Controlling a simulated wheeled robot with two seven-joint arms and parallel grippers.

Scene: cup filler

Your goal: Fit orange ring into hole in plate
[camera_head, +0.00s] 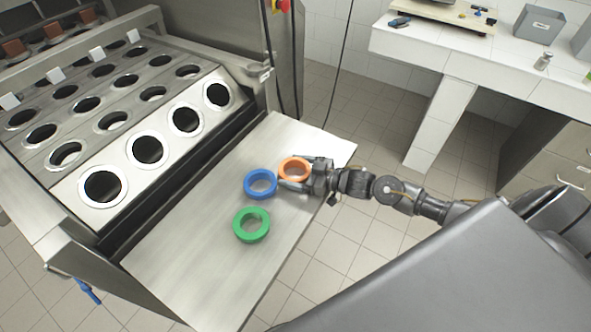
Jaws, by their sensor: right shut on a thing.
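The orange ring (294,162) is at the right part of the metal shelf, between the fingers of my right gripper (293,172). The gripper is shut on it, reaching in from the right. I cannot tell whether the ring touches the shelf or is just above it. The steel plate (126,170) with round holes lies to the left, beyond a dark gap. Its near row has several rimmed open holes, such as one at the front left (102,186) and one at the far right (217,95). My left gripper is not in view.
A blue ring (260,184) lies close to the left of the orange ring. A green ring (251,225) lies nearer on the shelf (190,262). A white bench (470,60) stands at the back right. The shelf's front left part is clear.

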